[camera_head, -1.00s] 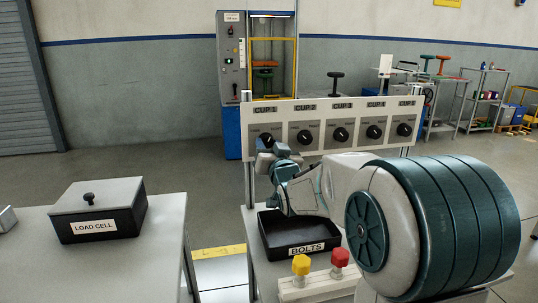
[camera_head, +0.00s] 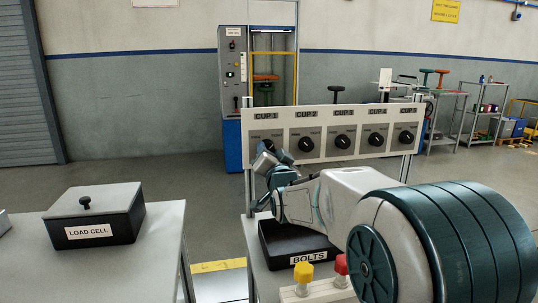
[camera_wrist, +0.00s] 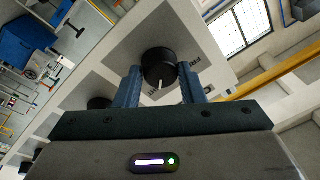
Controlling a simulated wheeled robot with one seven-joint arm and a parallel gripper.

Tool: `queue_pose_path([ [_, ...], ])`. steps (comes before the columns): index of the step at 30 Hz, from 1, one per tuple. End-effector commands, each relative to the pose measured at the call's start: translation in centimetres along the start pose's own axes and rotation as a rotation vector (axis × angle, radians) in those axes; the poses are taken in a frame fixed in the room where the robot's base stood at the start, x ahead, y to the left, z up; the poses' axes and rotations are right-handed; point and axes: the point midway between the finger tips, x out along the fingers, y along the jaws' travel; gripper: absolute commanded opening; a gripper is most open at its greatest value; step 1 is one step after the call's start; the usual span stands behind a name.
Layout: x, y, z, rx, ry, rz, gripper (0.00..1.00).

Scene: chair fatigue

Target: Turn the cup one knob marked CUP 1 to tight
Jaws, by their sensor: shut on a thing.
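The CUP 1 knob (camera_wrist: 159,68) is a round black dial with a white pointer line, on the leftmost plate of the white panel (camera_head: 375,111). In the wrist view the two blue fingers of my gripper (camera_wrist: 159,84) stand on either side of it and are shut on it. In the head view my gripper (camera_head: 265,156) is at the CUP 1 plate (camera_head: 266,131), and my wrist hides most of the knob. The words by the dial are partly hidden, so its exact setting cannot be read.
Several more black knobs, such as the CUP 2 knob (camera_head: 306,144), line the panel to the right. Below are a black BOLTS tray (camera_head: 285,246) and yellow (camera_head: 303,272) and red (camera_head: 341,264) knobs. A LOAD CELL box (camera_head: 95,217) stands on the left table (camera_head: 150,262).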

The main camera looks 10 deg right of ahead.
Motion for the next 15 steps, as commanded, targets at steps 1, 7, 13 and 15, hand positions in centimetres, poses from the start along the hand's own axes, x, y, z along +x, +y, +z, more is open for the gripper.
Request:
queue_pose_path([
  [1, -0.01, -0.02, 0.11, 0.002, -0.002, 0.000, 0.13],
  [7, -0.01, -0.02, 0.10, 0.002, -0.002, 0.000, 0.47],
  [13, 0.00, 0.01, 0.04, 0.001, -0.001, 0.000, 0.57],
  [15, 0.00, 0.02, 0.02, 0.000, 0.000, 0.000, 0.57],
])
